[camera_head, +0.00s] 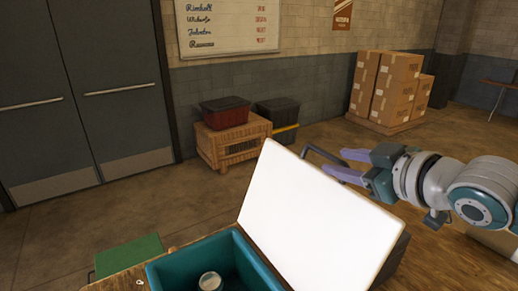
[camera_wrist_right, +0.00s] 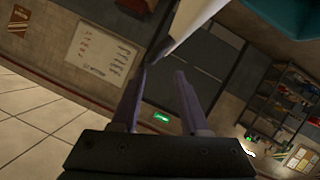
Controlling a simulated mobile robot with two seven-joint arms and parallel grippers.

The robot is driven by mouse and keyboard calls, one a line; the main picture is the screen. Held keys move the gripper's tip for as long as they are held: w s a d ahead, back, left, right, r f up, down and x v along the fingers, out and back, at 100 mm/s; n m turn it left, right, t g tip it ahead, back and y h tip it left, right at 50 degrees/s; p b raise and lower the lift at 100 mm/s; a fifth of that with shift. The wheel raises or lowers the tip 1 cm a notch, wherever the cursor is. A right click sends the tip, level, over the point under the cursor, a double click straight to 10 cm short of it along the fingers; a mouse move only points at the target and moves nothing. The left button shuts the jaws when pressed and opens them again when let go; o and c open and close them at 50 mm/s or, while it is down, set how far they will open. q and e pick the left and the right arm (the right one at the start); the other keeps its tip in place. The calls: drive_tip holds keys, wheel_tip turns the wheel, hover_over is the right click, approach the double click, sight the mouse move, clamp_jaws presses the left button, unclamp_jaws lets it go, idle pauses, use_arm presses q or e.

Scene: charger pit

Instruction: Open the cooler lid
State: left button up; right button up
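The cooler (camera_head: 180,272) is a teal box at the bottom of the head view. Its lid (camera_head: 315,215) stands raised and tilted back to the right, with the white inner face showing. A dark bar like a handle (camera_head: 322,154) shows just behind the lid's upper edge. My right gripper (camera_head: 347,163) is behind that edge, close to the bar; whether it touches is unclear. In the right wrist view its purple fingers (camera_wrist_right: 164,73) are apart with nothing between them, and the pale lid edge (camera_wrist_right: 188,22) is just beyond the tips. My left gripper is not in view.
A can (camera_head: 210,281) stands inside the cooler. The cooler is on a wooden table (camera_head: 440,262). A green box (camera_head: 128,256) is left of it. Crates with bins (camera_head: 226,112) and stacked cartons (camera_head: 390,85) stand farther back. Open floor lies between.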

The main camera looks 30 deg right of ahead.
drive_tip(key=shift+b+v, duration=0.4)
drive_tip(key=shift+v, duration=2.15)
